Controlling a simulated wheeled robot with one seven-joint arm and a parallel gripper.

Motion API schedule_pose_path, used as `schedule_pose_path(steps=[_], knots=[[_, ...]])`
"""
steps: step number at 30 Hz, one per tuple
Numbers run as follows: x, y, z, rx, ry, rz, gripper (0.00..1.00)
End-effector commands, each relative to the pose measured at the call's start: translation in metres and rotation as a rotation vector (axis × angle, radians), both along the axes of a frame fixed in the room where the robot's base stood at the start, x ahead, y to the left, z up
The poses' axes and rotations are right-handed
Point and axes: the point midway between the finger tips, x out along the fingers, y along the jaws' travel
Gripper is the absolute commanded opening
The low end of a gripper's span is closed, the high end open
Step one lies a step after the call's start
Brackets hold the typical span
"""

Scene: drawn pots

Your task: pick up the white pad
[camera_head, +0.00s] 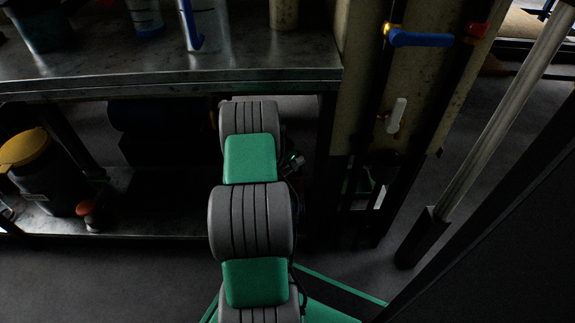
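I cannot make out a white pad for certain. A small white upright piece (397,115) shows on the front of the beige cabinet, and its shape is more like a handle. A small pale patch (381,197) shows lower down, too dark to identify. My green and grey arm reaches forward from the bottom middle toward the metal bench. A small dark part with a green light (293,161) shows at the right of the arm, probably near its end. My gripper's fingers are hidden behind the arm, so their opening does not show.
A metal bench (150,75) with containers on top stands ahead. A dark canister with a yellow lid (40,170) sits on its lower shelf. The beige cabinet (358,90) carries a blue-handled valve (420,39). A slanted pole (495,125) stands right. Floor is clear at lower left.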

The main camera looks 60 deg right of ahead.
Motion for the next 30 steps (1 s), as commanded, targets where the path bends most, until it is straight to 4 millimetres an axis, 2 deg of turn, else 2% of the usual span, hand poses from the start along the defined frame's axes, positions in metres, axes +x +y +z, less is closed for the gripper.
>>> schedule_pose_path(steps=[2, 12, 26, 30], knots=[[0.0001, 0.0002, -0.0001, 0.0, 0.0, 0.0, 0.28], [0.0001, 0.0003, -0.0002, 0.0, 0.0, 0.0, 0.0], [0.0003, 0.0003, 0.0004, 0.0, 0.0, 0.0, 0.0], [0.0004, 0.0001, 0.0076, 0.0, 0.0, 0.0, 0.0]])
